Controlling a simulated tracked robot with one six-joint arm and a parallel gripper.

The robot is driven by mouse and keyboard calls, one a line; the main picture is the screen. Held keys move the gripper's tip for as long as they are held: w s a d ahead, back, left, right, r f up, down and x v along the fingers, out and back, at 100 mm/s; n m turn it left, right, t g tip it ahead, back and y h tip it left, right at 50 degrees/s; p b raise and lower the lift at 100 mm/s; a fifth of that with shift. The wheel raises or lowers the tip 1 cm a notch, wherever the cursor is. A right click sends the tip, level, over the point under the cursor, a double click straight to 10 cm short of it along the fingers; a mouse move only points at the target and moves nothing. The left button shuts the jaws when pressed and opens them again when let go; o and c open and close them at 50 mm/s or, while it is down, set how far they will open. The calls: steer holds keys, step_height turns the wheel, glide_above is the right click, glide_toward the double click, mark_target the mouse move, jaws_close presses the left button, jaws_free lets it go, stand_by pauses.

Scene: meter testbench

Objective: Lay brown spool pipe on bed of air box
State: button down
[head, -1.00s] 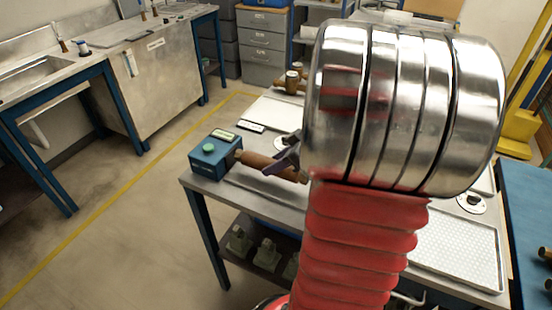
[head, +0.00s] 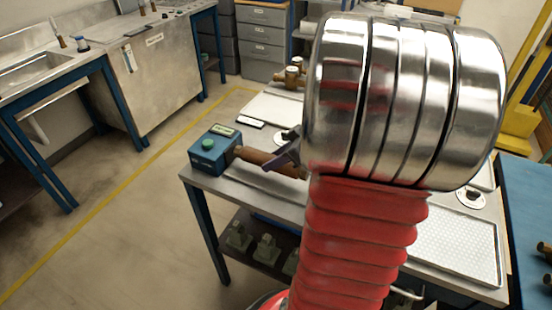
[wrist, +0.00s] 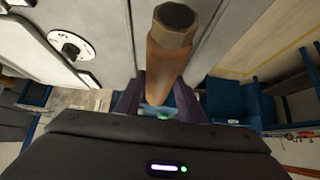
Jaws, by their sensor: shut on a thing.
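The brown spool pipe (head: 268,162) is held roughly level above the left part of the steel table, its left end close to the blue air box (head: 208,158). I cannot tell whether they touch. The air box has a green button on top and stands at the table's left corner. My gripper (head: 286,156), with dark purple fingers, is shut around the pipe. My red and silver arm hides much of it. In the wrist view the pipe (wrist: 168,58) runs between the fingers (wrist: 160,108), its hexagonal end toward the top. The box's bed is not clearly visible.
The steel table (head: 236,196) has a white perforated tray (head: 458,248) at right and brass-brown fittings (head: 293,76) at the back. A round dial (head: 472,197) lies near the tray. Floor at left is clear.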

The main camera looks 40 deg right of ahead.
steer(key=shift+f, duration=1.6)
stand_by(1.0)
steer(key=c, duration=1.1)
jaws_free()
steer(key=shift+o, duration=0.4)
steer(key=o, duration=0.4)
steer(key=shift+r, duration=0.1)
steer(key=shift+r, duration=3.4)
